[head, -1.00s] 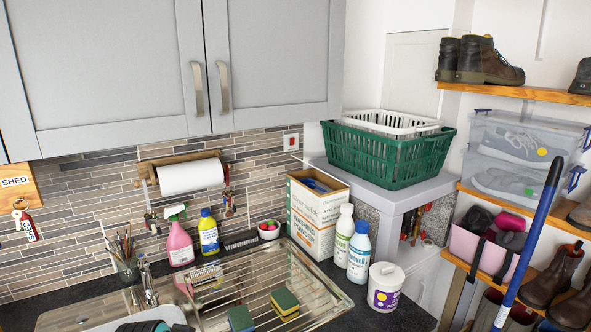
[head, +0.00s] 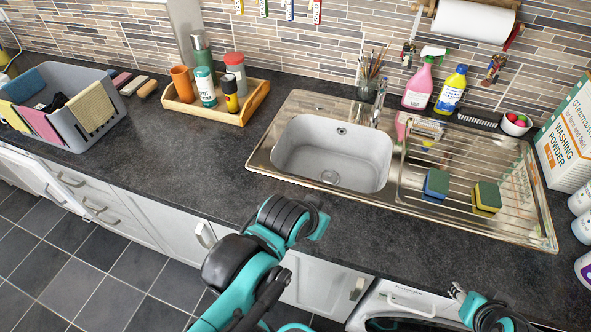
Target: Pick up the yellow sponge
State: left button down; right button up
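The yellow sponge (head: 487,199) has a dark green top and lies on the ribbed metal drainer (head: 525,225) right of the sink. A blue sponge (head: 436,186), also green-topped, lies just left of it. My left gripper (head: 319,224) is at the end of the teal and black arm, over the counter's front edge, well left of the yellow sponge. Its fingers are mostly hidden. My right gripper (head: 457,291) is low at the right, in front of the counter, apart from both sponges. Its finger opening is too small to tell.
The sink bowl (head: 333,155) is empty. Behind the drainer stand a pink spray bottle (head: 418,88), a yellow bottle (head: 451,92) and a small bowl (head: 515,124). A washing powder box (head: 570,145) stands right. A wooden tray (head: 213,112) and grey basket (head: 95,130) stand left.

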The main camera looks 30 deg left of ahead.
aim_at(489, 198)
jog(key=u, duration=0.8)
jog(key=z, duration=1.3)
jog(key=i+l, duration=0.15)
jog(key=l, duration=0.2)
jog(key=i+l+u, duration=0.1)
jog(key=l, duration=0.25)
jog(key=i+l+u, duration=0.1)
jog(key=l, duration=0.25)
